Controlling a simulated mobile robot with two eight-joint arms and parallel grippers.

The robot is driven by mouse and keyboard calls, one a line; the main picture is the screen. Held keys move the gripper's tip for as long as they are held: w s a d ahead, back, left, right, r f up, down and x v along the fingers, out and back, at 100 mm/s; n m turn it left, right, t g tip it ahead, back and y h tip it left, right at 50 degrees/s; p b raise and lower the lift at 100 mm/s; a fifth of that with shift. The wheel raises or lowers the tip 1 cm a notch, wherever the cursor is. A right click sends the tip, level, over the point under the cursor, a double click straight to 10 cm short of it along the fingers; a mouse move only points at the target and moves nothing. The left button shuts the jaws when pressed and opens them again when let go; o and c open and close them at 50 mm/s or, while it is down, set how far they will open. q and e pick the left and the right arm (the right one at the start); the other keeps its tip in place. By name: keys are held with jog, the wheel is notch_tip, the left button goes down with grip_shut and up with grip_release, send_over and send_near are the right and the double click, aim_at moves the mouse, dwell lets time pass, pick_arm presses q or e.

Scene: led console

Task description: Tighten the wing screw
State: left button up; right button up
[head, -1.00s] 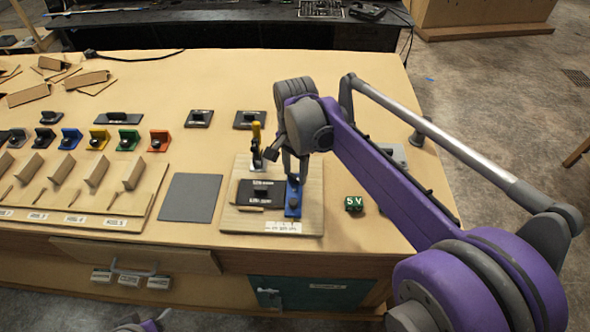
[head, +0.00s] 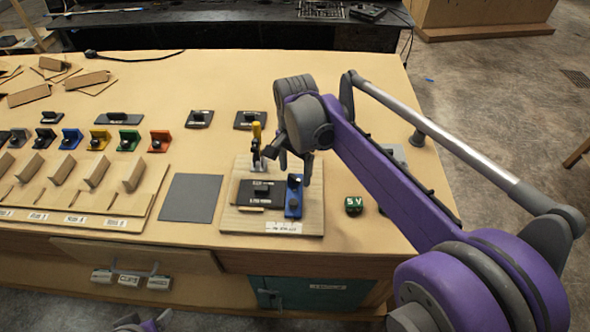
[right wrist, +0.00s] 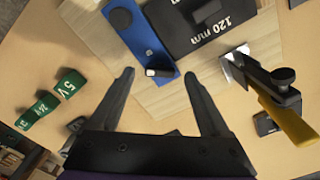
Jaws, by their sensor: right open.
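A blue bracket (head: 293,203) stands on the right part of a wooden fixture board (head: 235,217). In the right wrist view the blue bracket (right wrist: 150,45) carries a round black knob (right wrist: 121,18) at one end. A small dark piece with a pale end, likely the wing screw (right wrist: 160,72), sits at its other end. My right gripper (head: 295,168) is open over that end. In the right wrist view its fingers (right wrist: 159,75) stand apart on either side of the small piece, without visible contact. Only a purple and grey bit of my left arm shows at the bottom edge of the head view.
A toggle clamp with a yellow handle (head: 256,133) stands close beside the right gripper. A black 120 mm block (head: 253,192) lies left of the bracket. A green 5 V block (head: 354,205) is to the right. A grey mat (head: 192,198) lies left of the board.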

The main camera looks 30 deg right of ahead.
aim_at(295, 177)
notch_tip(295, 177, up, 10)
jog(key=shift+r+p, duration=0.2)
jog(key=shift+p, duration=0.1)
dwell(0.5)
